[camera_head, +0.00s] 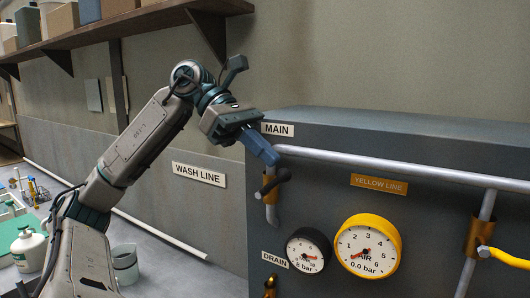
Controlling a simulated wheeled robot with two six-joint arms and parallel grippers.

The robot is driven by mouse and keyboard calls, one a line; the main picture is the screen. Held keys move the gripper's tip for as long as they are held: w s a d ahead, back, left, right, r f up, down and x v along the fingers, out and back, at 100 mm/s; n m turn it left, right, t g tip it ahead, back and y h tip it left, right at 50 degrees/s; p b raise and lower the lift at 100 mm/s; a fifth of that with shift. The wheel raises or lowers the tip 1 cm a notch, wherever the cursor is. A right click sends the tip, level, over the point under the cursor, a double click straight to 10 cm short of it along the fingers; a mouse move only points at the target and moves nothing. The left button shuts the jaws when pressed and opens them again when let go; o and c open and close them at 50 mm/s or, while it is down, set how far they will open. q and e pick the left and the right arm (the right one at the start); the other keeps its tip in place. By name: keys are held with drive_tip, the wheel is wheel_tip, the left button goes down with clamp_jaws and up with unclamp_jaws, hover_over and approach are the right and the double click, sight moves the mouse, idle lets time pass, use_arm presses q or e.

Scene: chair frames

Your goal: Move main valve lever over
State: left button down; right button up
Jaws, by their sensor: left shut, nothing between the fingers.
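The main valve (270,187) has a brass body on the grey pipe below the white MAIN label (278,130), at the left end of the dark cabinet. Its short dark lever (284,176) points right and slightly up. My left gripper (266,154) comes in from the upper left, its blue fingers shut and empty. In the picture, its tips are just above the valve and lever, and they hide part of the pipe bend. I cannot tell whether they touch the lever. My right gripper is not in view.
The grey pipe (400,168) runs right to a second brass valve (479,240) with a yellow lever (505,258). A black gauge (308,251) and a yellow gauge (368,246) sit below. A shelf (130,24) overhangs at upper left; bottles stand at lower left.

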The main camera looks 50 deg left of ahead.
use_arm(q)
drive_tip(key=shift+a, duration=0.1)
drive_tip(key=shift+v, duration=1.05)
drive_tip(key=c, duration=1.7)
unclamp_jaws()
drive_tip(key=shift+r, duration=0.1)
drive_tip(key=shift+p+v, duration=1.15)
drive_tip(key=shift+v, duration=4.2)
